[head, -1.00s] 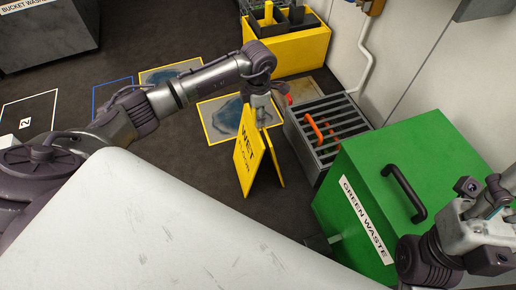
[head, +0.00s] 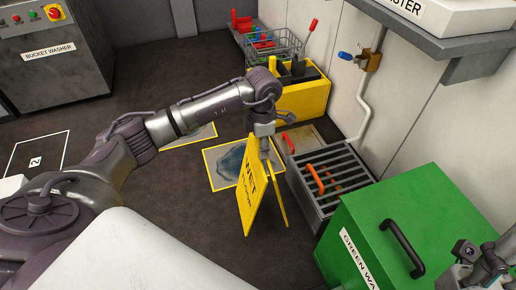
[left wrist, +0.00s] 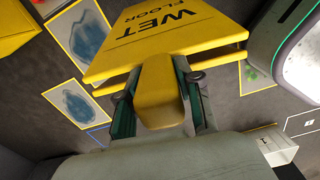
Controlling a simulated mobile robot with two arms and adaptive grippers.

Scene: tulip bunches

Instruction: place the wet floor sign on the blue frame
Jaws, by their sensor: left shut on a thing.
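The yellow wet floor sign (head: 252,200) hangs upright from my left gripper (head: 264,136) in the head view, its two panels slightly spread. My left gripper is shut on its top edge. In the left wrist view the sign (left wrist: 165,38) sits between the fingers (left wrist: 160,95), lettering "WET FLOOR" showing. I cannot tell how far its feet are from the floor. A short blue line of the blue frame (left wrist: 97,130) shows at the lower left of the left wrist view; my arm hides the frame in the head view. My right gripper (head: 485,265) is partly cut off at the lower right.
A floor grate (head: 335,178) with an orange handle and a green waste bin (head: 385,225) stand right of the sign. A yellow caddy (head: 305,102) is behind. A yellow-framed wet patch (head: 215,165) lies beside the sign.

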